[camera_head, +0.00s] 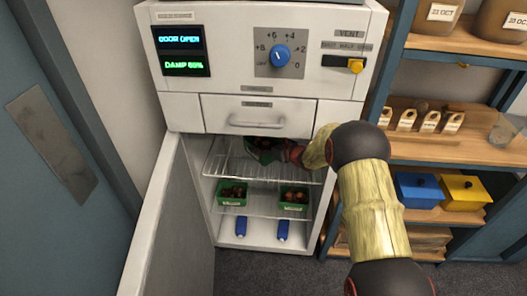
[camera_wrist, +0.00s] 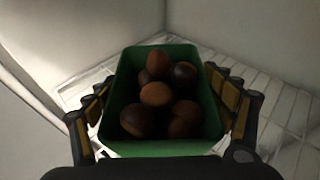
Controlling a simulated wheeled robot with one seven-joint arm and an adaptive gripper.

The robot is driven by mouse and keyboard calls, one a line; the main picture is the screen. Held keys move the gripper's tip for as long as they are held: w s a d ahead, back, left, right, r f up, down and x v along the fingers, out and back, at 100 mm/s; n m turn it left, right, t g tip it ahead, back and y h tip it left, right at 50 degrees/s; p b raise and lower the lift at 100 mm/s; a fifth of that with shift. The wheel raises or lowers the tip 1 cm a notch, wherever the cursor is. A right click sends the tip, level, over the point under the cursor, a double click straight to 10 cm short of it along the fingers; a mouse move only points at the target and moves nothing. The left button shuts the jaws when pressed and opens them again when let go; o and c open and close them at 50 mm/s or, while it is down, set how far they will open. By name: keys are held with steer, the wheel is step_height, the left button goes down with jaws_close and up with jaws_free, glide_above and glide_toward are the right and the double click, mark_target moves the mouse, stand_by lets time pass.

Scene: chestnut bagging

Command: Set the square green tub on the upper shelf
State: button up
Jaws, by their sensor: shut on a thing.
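The square green tub (camera_wrist: 160,148) holds several brown chestnuts and sits between my gripper's two fingers (camera_wrist: 160,105) in the wrist view. My gripper (camera_head: 283,153) is shut on it, with a finger against each side. In the head view the tub (camera_head: 256,155) is inside the open cabinet at the upper wire shelf (camera_head: 222,165), partly hidden by my gripper. The wire shelf also shows around the tub in the wrist view (camera_wrist: 285,110). The tub looks about level. I cannot tell whether its base touches the wires.
Two more green tubs of chestnuts (camera_head: 233,202) (camera_head: 294,205) stand on the lower shelf. Two blue objects (camera_head: 241,226) (camera_head: 282,231) lie on the cabinet floor. The cabinet door (camera_head: 165,235) stands open at left. A closed drawer (camera_head: 257,114) is just above. Wooden shelving (camera_head: 440,150) stands at right.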

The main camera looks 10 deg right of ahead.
mark_target(264, 149)
step_height(264, 149, down, 3)
steer(key=shift+s+d+f+b, duration=0.1)
steer(key=shift+f+b, duration=0.05)
steer(key=shift+b, duration=0.5)
steer(key=shift+f, duration=0.15)
steer(key=o, duration=1.7)
steer(key=shift+f, duration=0.1)
steer(key=shift+s+r, duration=0.1)
steer(key=shift+r, duration=0.15)
steer(key=p+v, duration=0.4)
steer(key=v, duration=0.7)
steer(key=shift+s+d, duration=0.2)
steer(key=shift+s, duration=0.15)
